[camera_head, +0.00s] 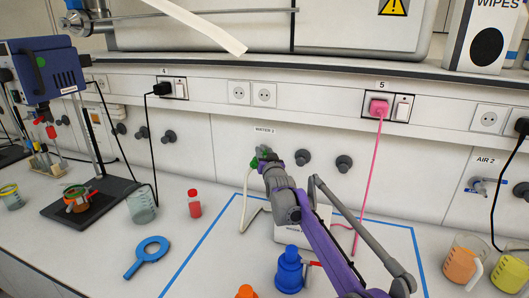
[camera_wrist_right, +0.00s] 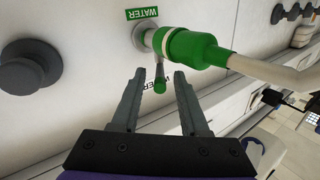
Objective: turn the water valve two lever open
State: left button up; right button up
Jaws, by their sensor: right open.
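The water valve (camera_wrist_right: 190,46) has a green body on the wall, with a pale hose running off to the right in the right wrist view. Its short lever (camera_wrist_right: 159,82) has a green tip and points down in that picture. My right gripper (camera_wrist_right: 160,74) is open, with its two fingers on either side of the lever tip in the picture. I cannot tell whether either finger touches it. In the head view my right gripper (camera_head: 264,157) is at the wall under a water label (camera_head: 264,131) and hides most of the valve. My left gripper is not in view.
Dark round knobs (camera_head: 303,158) sit on the wall to the right of the valve. A pink cable (camera_head: 371,165) hangs beside my right arm. A blue bottle (camera_head: 289,272) stands below the arm.

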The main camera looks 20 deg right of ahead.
jog(key=shift+w, duration=0.2)
grip_shut()
dwell(1.4)
